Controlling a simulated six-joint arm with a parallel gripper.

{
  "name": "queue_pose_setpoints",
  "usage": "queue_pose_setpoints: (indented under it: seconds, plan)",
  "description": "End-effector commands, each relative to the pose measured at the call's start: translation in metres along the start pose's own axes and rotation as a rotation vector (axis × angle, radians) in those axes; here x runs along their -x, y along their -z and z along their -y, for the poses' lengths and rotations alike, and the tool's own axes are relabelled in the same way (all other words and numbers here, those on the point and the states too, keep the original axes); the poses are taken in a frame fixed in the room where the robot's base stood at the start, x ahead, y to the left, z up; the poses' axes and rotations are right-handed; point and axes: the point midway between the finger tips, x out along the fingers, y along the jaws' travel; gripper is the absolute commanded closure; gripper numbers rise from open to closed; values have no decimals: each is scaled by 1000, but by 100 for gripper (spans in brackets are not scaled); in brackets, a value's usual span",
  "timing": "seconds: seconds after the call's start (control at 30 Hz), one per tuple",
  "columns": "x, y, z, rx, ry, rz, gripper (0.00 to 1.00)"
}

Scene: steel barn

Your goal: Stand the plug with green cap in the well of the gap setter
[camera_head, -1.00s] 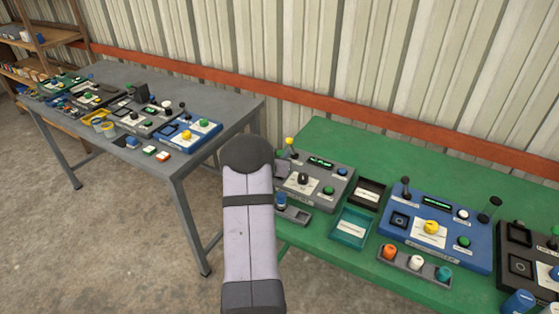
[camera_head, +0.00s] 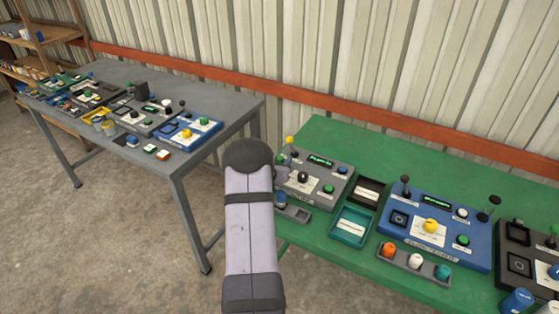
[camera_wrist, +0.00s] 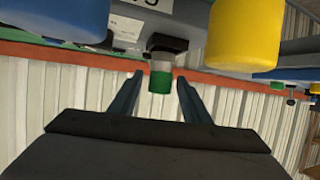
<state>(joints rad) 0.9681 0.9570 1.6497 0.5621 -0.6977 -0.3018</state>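The plug with green cap (camera_wrist: 160,80) shows in the wrist view, where the scene appears upside down. Its grey body meets a black square part (camera_wrist: 167,43) on a grey unit; I cannot tell how deep it sits. My gripper (camera_wrist: 159,78) has one finger on each side of the plug, with narrow gaps visible, so it looks open around it. In the head view, a grey box with a green display (camera_head: 314,185) stands at the green table's left end, partly behind my arm. I cannot read its label to confirm it is the gap setter. The plug is not distinguishable there.
A yellow cylinder (camera_wrist: 243,38) and a blue one (camera_wrist: 55,18) are close in the wrist view. On the green table (camera_head: 350,140) are a teal tray (camera_head: 351,227), a blue control box (camera_head: 478,256) and a grey rack (camera_head: 402,261) with capped plugs. A grey table (camera_head: 225,103) stands left.

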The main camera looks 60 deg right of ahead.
Motion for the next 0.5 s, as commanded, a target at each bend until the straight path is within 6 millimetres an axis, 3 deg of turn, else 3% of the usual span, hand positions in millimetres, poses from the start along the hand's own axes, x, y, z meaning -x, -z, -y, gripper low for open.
queue_pose_setpoints:
  seconds: [0.27,0.5]
  plan:
    - [3,3,0,0,0,0,57]
    - [26,2,0,0,1,-1,57]
